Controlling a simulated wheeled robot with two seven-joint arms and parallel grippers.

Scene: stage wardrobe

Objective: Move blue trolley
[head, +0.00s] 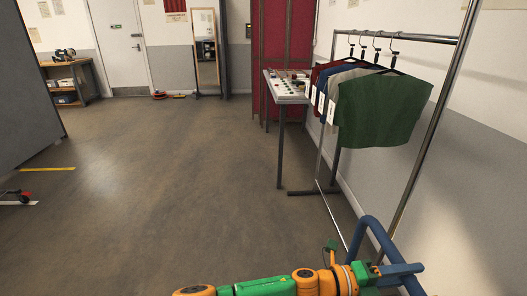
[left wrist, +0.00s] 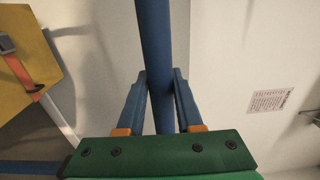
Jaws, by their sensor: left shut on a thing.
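The blue trolley shows only as a bent blue tube handle (head: 368,224) at the bottom right of the head view. The rest of the trolley is out of that view. In the left wrist view the blue tube (left wrist: 153,38) runs down from the top edge between my fingers. My left gripper (head: 385,270) is at the handle, its arm coming in low from the left. In the left wrist view the left gripper (left wrist: 161,78) has its two fingers shut on the tube, one on each side. My right gripper is in neither view.
A clothes rail (head: 420,135) with several hanging shirts stands along the right wall, just ahead of the handle. A table (head: 279,98) stands behind it. A dark panel (head: 22,85) is at the left. The middle floor (head: 175,165) is clear toward the mirror (head: 206,50).

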